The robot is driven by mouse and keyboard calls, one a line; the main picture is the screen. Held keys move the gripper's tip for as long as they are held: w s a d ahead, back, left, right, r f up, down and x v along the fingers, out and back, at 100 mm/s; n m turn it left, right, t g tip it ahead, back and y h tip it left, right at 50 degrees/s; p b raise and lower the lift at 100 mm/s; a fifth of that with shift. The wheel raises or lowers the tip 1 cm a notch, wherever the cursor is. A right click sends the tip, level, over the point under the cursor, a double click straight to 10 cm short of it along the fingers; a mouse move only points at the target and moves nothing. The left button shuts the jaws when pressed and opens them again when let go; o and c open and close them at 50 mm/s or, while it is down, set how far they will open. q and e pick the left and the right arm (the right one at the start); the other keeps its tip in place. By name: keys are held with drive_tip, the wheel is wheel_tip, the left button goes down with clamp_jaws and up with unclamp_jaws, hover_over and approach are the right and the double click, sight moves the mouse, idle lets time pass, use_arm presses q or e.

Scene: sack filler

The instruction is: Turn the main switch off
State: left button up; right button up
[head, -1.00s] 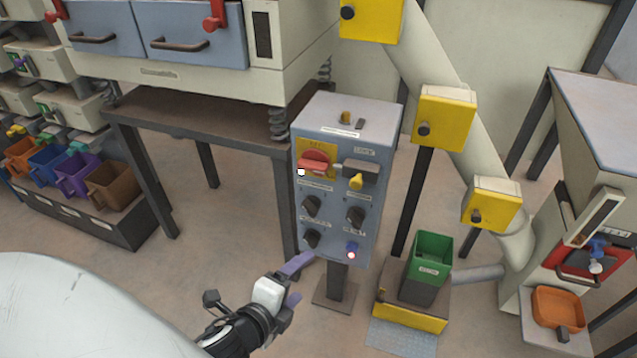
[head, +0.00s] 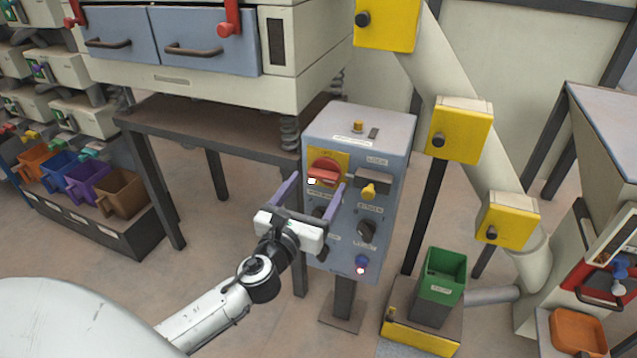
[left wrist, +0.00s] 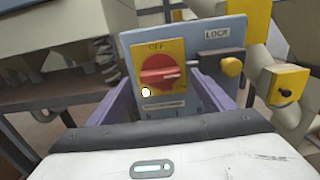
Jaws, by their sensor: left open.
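The main switch is a red rotary handle (head: 324,172) on a yellow plate, at the upper left of the grey control box front. In the left wrist view the red handle (left wrist: 160,72) lies nearly level, with a white mark at its left end and "OFF" printed above it. My left gripper (head: 315,182) is open, with its two purple fingers spread and pointing at the panel. The fingers stand either side of the handle in the left wrist view, and I cannot tell whether they touch anything. My right gripper is not in view.
A yellow knob (head: 368,191) with a lock block sits right of the switch. Black knobs (head: 367,230) and a lit button (head: 361,265) are below. A green bin (head: 442,275) stands to the right. The machine table (head: 215,130) is behind to the left.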

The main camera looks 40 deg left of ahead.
use_arm(q)
drive_tip(key=shift+x, duration=1.05)
drive_tip(key=shift+c, duration=0.3)
drive_tip(key=c, duration=1)
